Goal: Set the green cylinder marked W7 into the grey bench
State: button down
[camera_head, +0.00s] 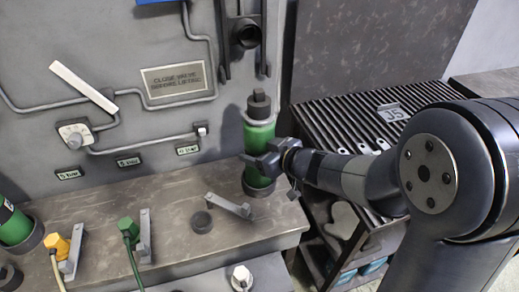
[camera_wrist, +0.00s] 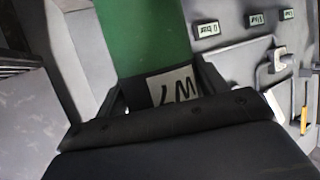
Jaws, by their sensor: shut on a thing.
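A green cylinder (camera_head: 258,136) with a dark cap stands upright at the right end of the grey bench (camera_head: 185,232). My gripper (camera_head: 260,165) is shut on its lower half, coming from the right. In the wrist view the green cylinder (camera_wrist: 145,35) fills the space between the fingers, and a label reading W7 (camera_wrist: 175,88) shows on its dark band.
A second green cylinder (camera_head: 14,226) sits at the far left. A dark bracket (camera_head: 246,35) hangs above the held cylinder. A ribbed rack (camera_head: 345,115) stands right.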

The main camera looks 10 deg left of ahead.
jog(key=shift+f+b, duration=0.35)
jog(key=c, duration=0.5)
grip_release()
jog(key=o, duration=0.3)
jog(key=shift+f, duration=0.1)
jog(key=shift+o, duration=0.2)
jog(key=p+v, duration=0.2)
jog(key=v, duration=0.9)
jog(key=shift+w+f, duration=0.1)
